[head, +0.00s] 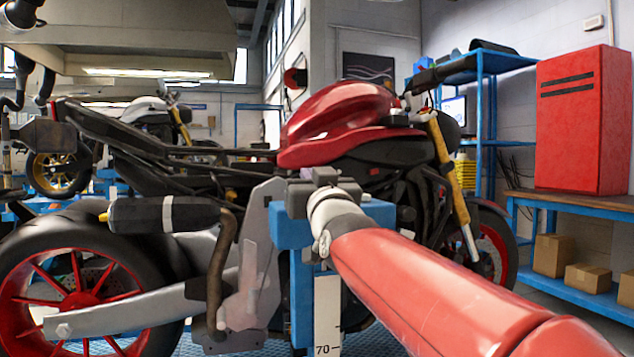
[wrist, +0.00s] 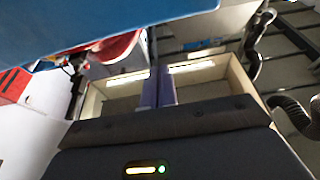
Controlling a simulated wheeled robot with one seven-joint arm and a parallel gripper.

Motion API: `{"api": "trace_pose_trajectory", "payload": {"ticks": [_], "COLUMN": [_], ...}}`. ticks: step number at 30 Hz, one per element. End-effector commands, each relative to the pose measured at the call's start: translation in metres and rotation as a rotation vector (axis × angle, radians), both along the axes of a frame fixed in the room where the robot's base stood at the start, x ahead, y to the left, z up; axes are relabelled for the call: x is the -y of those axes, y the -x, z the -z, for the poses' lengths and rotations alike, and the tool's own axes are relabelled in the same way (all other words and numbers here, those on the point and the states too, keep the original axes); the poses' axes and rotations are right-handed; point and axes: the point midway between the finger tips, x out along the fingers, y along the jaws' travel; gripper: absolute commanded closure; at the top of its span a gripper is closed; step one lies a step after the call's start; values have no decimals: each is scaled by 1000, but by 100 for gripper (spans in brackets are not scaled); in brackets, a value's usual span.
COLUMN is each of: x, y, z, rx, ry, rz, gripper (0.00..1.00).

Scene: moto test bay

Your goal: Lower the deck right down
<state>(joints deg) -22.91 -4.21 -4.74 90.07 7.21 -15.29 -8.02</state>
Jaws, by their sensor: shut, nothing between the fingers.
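The deck (head: 240,343) shows as a strip of blue chequered plate at the bottom of the head view, below a red and black motorcycle (head: 335,115). Most of the deck is hidden by the bike and my arm. A blue post (head: 300,285) with a blue block on top stands in front of the bike. A white scale (head: 327,315) beside it reads 70 near its bottom. My gripper (head: 318,177) is at the top of the blue block; I cannot tell whether they touch. In the wrist view the fingers (wrist: 159,88) are together and empty, below a large blue surface (wrist: 90,25).
A red cabinet (head: 583,120) stands on a bench (head: 575,202) at the right, with cardboard boxes (head: 553,255) below. A blue shelf (head: 482,120) stands behind the bike. Another motorcycle (head: 150,122) is at the back left. A large hood (head: 130,40) hangs overhead.

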Motion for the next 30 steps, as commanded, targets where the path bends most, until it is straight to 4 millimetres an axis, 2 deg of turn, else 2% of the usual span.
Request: {"api": "trace_pose_trajectory", "payload": {"ticks": [1,4,6,12,26,30], "x": [-3,-8,-7,-6,-6,-6], "y": [-10,-25,-22,-21,-21,-21], "z": [-6,-11,7,27,33,42], "rx": [-2,-1,-2,0,0,0], "ry": [1,0,1,-1,-1,-1], "rz": [0,0,-1,0,0,0], "gripper": [100,100,100,100,100,100]}}
